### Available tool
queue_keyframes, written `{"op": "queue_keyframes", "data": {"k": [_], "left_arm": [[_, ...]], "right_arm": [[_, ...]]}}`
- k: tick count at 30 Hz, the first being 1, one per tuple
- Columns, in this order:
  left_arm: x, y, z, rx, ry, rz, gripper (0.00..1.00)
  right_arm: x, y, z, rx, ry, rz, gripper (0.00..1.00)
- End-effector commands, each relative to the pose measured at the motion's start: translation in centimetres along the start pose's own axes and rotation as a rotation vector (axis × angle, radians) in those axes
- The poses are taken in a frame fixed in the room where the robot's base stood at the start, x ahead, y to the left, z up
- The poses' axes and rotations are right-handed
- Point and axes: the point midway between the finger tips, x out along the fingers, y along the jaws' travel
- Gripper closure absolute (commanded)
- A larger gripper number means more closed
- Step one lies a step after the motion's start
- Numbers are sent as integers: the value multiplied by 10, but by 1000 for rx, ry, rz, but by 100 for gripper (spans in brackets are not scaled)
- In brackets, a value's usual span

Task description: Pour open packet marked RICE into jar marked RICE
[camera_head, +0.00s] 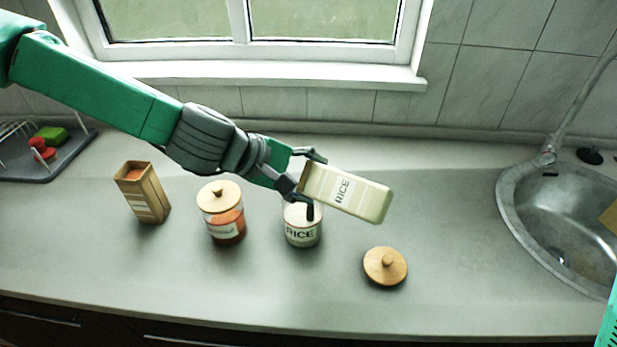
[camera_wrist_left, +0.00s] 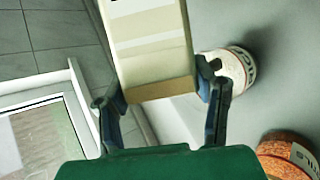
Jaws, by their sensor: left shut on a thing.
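My left gripper (camera_head: 309,178) is shut on the cream packet marked RICE (camera_head: 362,200). The packet is tilted, nearly lying on its side in the air, its far end lower and to the right; I cannot tell whether anything is leaving it. In the left wrist view, the packet (camera_wrist_left: 150,50) is between the fingers (camera_wrist_left: 160,100). The jar marked RICE (camera_head: 302,235) stands lidless on the counter below the gripper; a finger partly hides its mouth. It also shows in the left wrist view (camera_wrist_left: 238,68). A wooden lid (camera_head: 385,268) lies to its right.
A lidded jar with orange contents (camera_head: 226,225) stands left of the RICE jar, and an open brown packet (camera_head: 149,200) further left. A dish rack (camera_head: 40,165) is at far left, a sink (camera_head: 540,210) at right. The front counter is clear.

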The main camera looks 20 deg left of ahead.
Motion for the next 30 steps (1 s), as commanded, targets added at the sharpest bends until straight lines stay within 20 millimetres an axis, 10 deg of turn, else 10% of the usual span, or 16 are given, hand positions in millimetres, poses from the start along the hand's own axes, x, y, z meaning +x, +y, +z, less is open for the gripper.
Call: {"op": "queue_keyframes", "data": {"k": [30], "left_arm": [[3,4,4,-31,-38,15,100]], "right_arm": [[6,0,0,0,0,0,6]]}}
